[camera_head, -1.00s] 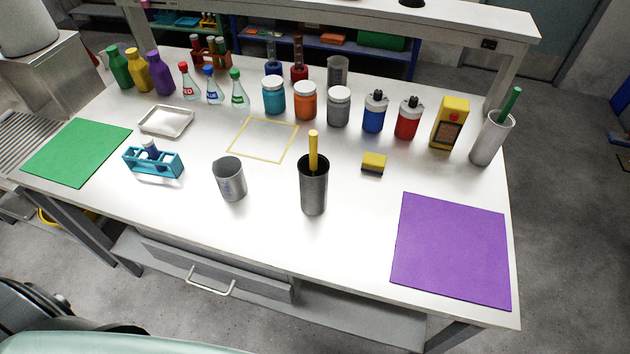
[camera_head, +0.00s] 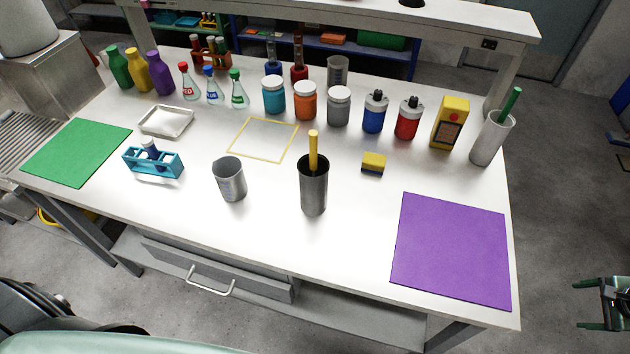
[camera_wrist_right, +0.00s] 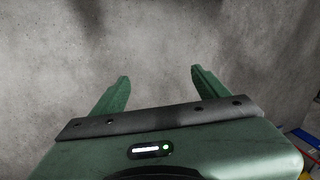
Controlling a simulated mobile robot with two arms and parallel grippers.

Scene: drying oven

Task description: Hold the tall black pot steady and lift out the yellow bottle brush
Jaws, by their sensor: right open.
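The tall black pot (camera_head: 314,190) stands upright near the front middle of the white table in the head view. The yellow bottle brush (camera_head: 313,150) stands in it; only its yellow handle shows above the rim and the lower part is hidden inside. My right gripper (camera_head: 580,304) is at the right edge of the head view, off the table and far to the right of the pot. In the right wrist view its two green fingers (camera_wrist_right: 160,73) are spread apart with nothing between them. My left gripper is not in view.
A grey beaker (camera_head: 229,181) stands left of the pot. A yellow sponge (camera_head: 374,162) lies to its right and behind. A purple mat (camera_head: 452,250) covers the front right of the table (camera_head: 270,232). Jars and bottles line the back. The table in front of the pot is clear.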

